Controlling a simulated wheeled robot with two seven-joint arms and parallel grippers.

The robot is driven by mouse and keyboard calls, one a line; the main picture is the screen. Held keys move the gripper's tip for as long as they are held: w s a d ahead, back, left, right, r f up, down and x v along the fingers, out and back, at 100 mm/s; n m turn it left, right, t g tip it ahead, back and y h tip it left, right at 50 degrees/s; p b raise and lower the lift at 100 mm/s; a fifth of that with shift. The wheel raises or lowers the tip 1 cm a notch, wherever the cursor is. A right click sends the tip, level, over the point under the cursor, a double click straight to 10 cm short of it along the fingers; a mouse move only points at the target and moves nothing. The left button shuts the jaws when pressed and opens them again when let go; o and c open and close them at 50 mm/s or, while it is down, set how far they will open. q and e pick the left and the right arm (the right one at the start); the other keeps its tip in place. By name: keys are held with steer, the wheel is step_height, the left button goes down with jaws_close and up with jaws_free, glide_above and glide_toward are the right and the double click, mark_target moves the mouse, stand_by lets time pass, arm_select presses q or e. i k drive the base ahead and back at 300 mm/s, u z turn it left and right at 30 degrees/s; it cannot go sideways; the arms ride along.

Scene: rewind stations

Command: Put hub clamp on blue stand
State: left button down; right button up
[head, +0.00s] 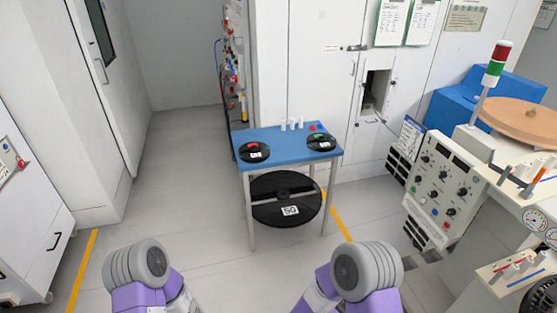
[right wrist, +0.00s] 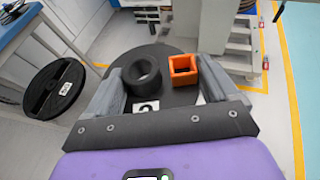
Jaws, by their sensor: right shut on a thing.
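The blue stand (head: 285,136) is a blue-topped table in the middle of the head view. My right gripper (right wrist: 160,90) shows in the right wrist view, its grey fingers on either side of a black round piece with a dark ring, an orange square ring and a partly hidden white label. I take this piece to be the hub clamp (right wrist: 146,50); my right gripper is shut on it, and the fingers and palm hide part of it. The stand's edge (right wrist: 20,30) is at the upper left of that view, apart from the piece. My left gripper is out of view.
A big black reel (head: 286,200) is below. A control panel machine (head: 445,185) stands at right. The front middle of the top is bare.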

mark_target(254, 135)
steer(key=u, duration=0.9)
steer(key=i, duration=1.45)
steer(key=u, duration=0.55)
steer(key=i, duration=1.8)
steer(key=z, duration=1.5)
steer(key=i, duration=0.8)
steer(key=z, duration=0.65)
